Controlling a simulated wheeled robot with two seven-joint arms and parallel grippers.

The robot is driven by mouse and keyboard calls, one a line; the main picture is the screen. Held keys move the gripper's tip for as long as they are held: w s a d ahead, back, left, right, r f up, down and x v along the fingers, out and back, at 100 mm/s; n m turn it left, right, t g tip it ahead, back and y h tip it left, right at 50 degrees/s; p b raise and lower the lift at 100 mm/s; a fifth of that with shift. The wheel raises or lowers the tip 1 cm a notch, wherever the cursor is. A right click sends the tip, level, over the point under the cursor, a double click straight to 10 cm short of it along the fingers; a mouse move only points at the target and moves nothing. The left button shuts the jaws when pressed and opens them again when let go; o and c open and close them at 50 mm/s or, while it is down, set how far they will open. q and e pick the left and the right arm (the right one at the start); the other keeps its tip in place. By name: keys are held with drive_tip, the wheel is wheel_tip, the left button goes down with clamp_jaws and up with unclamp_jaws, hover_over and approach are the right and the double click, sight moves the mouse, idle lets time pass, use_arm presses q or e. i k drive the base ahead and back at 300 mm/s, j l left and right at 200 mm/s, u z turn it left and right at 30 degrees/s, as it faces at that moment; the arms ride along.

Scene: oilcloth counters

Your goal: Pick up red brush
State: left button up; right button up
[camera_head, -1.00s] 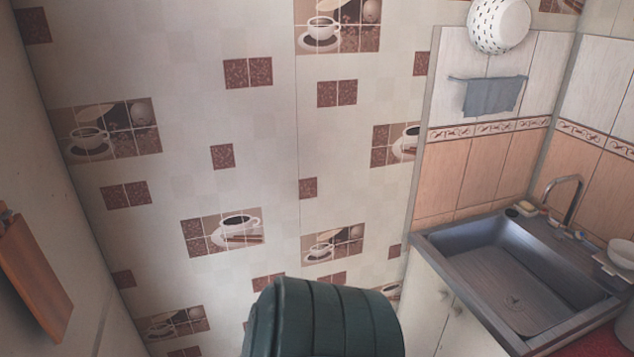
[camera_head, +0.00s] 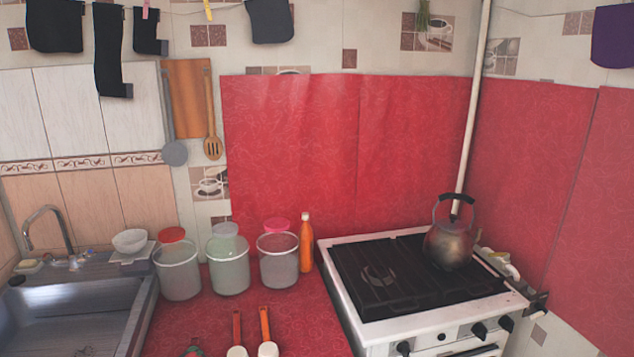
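Two utensils with orange-red handles lie on the red oilcloth counter at the bottom middle. The left one (camera_head: 237,329) and the right one (camera_head: 265,325) end in pale rounded heads at the near side. I cannot tell whether either is a brush. A small green and red thing (camera_head: 192,348) is cut off by the bottom edge left of them. No clear red brush shows. Neither of my grippers is in view.
The sink (camera_head: 75,310) is at the left, with a white bowl (camera_head: 130,240) beside it. Several lidded containers, one a clear jar (camera_head: 229,268), and an orange bottle (camera_head: 306,243) stand along the back. The stove (camera_head: 400,285) with a kettle (camera_head: 450,245) is right.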

sight(236, 350)
drive_tip(key=i+l+u, duration=0.35)
drive_tip(key=i+l, duration=0.15)
drive_tip(key=i+l+u, duration=0.2)
drive_tip(key=l, duration=0.25)
drive_tip(key=i+l+u, duration=0.2)
drive_tip(key=l, duration=0.15)
drive_tip(key=i+l+u, duration=0.15)
drive_tip(key=l, duration=0.25)
drive_tip(key=i+l+u, duration=0.2)
drive_tip(key=l, duration=0.2)
drive_tip(key=k, duration=0.1)
